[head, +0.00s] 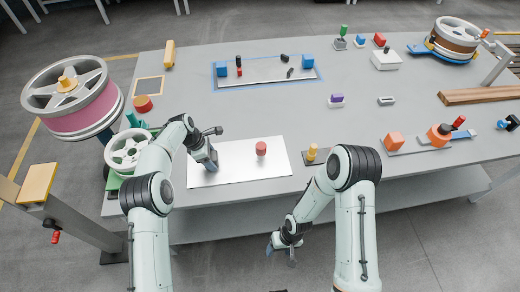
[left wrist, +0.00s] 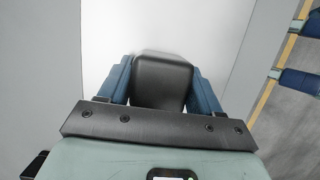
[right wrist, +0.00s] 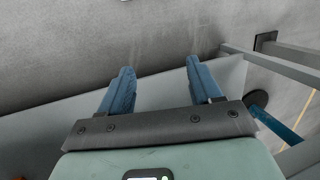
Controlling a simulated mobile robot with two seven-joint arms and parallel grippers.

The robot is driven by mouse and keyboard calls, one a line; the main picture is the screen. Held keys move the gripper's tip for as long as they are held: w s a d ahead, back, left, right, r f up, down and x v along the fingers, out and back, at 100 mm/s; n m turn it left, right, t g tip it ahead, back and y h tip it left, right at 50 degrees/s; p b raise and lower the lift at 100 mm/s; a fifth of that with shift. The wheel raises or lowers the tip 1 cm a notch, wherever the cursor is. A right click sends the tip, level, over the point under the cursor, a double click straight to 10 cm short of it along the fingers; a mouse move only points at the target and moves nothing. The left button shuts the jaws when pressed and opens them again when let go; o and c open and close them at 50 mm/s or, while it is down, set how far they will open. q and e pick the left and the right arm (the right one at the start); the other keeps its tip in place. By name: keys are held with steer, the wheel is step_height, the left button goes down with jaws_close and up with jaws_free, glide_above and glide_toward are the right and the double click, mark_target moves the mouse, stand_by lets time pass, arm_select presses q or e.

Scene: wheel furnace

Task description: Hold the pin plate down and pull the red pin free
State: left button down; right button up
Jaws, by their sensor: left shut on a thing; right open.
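The pin plate (head: 228,174) is a white rectangular sheet lying flat near the table's front edge. The red pin (head: 261,149) stands upright on its right half. My left gripper (head: 211,163) is at the plate's left half, shut on a dark block (left wrist: 162,80). The block sits between both blue fingers in the left wrist view, with the pale plate around it. My right gripper (head: 281,247) is open and empty, below and in front of the table edge; its spread fingers (right wrist: 162,88) show nothing between them.
A yellow pin (head: 312,152) stands just right of the plate. A green-white wheel (head: 127,150) and a large pink-rimmed wheel (head: 75,98) are at left.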

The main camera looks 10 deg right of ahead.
mark_target(262, 147)
steer(key=w+r+t+h, duration=0.1)
steer(key=w+r, duration=0.5)
steer(key=w, duration=0.1)
steer(key=w+a+r+n+t+h, duration=0.1)
steer(key=w+r, duration=0.6)
steer(key=w+a+r+n+t+h, duration=0.1)
steer(key=w+r+h, duration=0.1)
steer(key=w+r, duration=0.4)
steer(key=shift+w+r, duration=0.2)
steer(key=shift+w, duration=0.85)
arm_select(q)
steer(key=shift+r, duration=0.1)
arm_select(e)
steer(key=w+r+m+t+y, duration=0.1)
steer(key=w+r+m+t, duration=0.1)
steer(key=w+r, duration=0.5)
arm_select(q)
steer(key=shift+w, duration=0.1)
arm_select(e)
steer(key=shift+x, duration=4.4)
steer(key=shift+w+d, duration=0.15)
jaws_close()
steer(key=shift+r, duration=0.1)
